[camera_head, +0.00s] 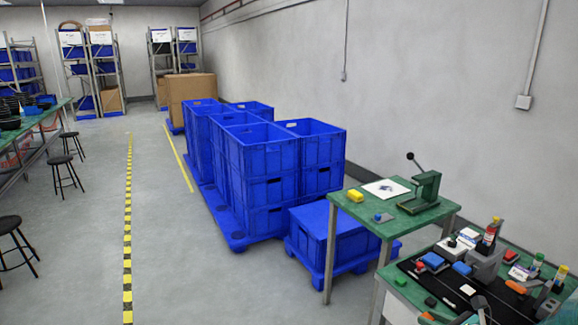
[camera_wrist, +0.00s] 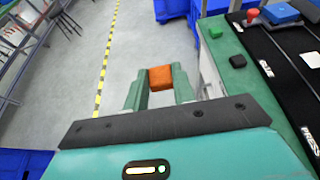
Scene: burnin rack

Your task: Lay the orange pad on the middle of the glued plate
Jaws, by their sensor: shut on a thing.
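My gripper (camera_wrist: 160,84) is shut on the orange pad (camera_wrist: 160,78), which sits between its two green fingertips in the wrist view. Floor shows behind the pad, and the bench is to the right of it. In the head view a small orange patch, apparently the pad (camera_head: 427,317), shows at the bottom edge; the gripper around it is mostly cut off. A white square plate (camera_head: 468,290) lies on the black mat; it also shows at the right edge of the wrist view (camera_wrist: 311,60). I cannot tell whether it carries glue. The pad is apart from it.
The green bench (camera_wrist: 255,85) holds a black block (camera_wrist: 238,61), a green block (camera_wrist: 215,32) and a black mat (camera_wrist: 282,75) with printed labels. A second table (camera_head: 376,228) carries a green press (camera_head: 424,190). Stacked blue crates (camera_head: 265,160) stand beyond; the aisle is clear.

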